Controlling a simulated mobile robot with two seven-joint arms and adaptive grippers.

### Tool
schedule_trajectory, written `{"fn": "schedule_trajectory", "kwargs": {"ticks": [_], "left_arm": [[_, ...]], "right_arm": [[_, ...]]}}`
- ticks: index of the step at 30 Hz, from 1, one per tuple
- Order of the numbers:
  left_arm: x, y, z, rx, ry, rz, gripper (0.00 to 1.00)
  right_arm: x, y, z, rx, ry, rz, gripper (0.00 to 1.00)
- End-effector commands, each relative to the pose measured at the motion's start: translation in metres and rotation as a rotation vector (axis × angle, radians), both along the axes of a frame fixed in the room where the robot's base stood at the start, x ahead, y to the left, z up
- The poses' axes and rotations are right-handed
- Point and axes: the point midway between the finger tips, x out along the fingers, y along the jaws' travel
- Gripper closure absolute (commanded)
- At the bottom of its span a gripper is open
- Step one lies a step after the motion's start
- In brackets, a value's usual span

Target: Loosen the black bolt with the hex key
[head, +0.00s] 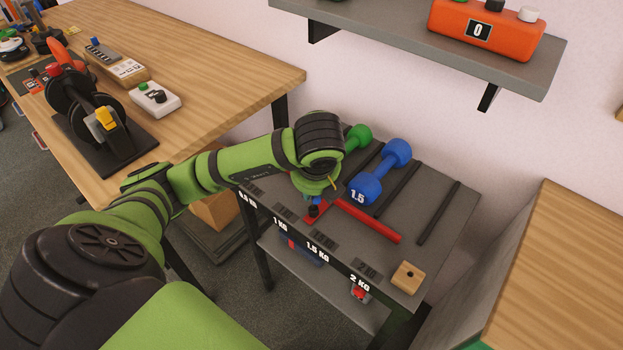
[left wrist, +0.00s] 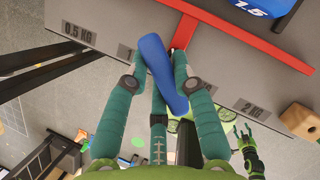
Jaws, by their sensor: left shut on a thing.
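A small wooden block (head: 408,278) with a dark round spot, possibly the black bolt, sits at the rack's front right corner. The block also shows at the right edge of the left wrist view (left wrist: 301,121). My left gripper (head: 316,203) is over the rack's front edge, left of the block and apart from it. In the left wrist view its teal fingers (left wrist: 160,75) are shut on a long, rounded blue handle (left wrist: 154,50). I cannot tell whether this is the hex key; no shaft shows. My right gripper (left wrist: 244,134) is small at the lower right.
The grey rack (head: 440,235) holds a blue dumbbell (head: 379,173), a green dumbbell (head: 357,137), black dividers and a red bar (head: 368,221). A wooden table (head: 215,65) stands at left, another (head: 575,260) at right. A shelf (head: 400,30) overhangs the rack.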

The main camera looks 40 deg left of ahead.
Motion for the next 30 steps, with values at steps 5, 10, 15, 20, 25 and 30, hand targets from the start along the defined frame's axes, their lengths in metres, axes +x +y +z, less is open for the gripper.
{"fn": "schedule_trajectory", "kwargs": {"ticks": [5,10,15,20,25,30], "left_arm": [[0.000,-0.001,0.003,0.000,0.001,0.067,1.00],[-0.001,-0.001,0.003,-0.001,0.002,0.133,1.00],[-0.001,-0.001,0.003,-0.002,0.001,0.200,1.00],[-0.002,-0.001,0.003,-0.001,0.002,0.264,1.00],[-0.002,-0.002,0.003,-0.002,0.003,0.334,1.00],[-0.002,-0.002,0.002,-0.001,0.004,0.407,1.00]], "right_arm": [[0.000,0.000,0.014,0.000,0.001,0.000,0.44],[0.000,0.000,0.024,-0.001,0.001,0.000,0.44],[0.000,-0.001,0.035,-0.001,0.001,0.000,0.44],[0.000,-0.001,0.044,-0.002,0.001,0.000,0.44],[-0.001,-0.002,0.054,-0.002,0.001,0.001,0.44],[-0.001,-0.002,0.065,-0.002,0.002,0.001,0.44]]}}
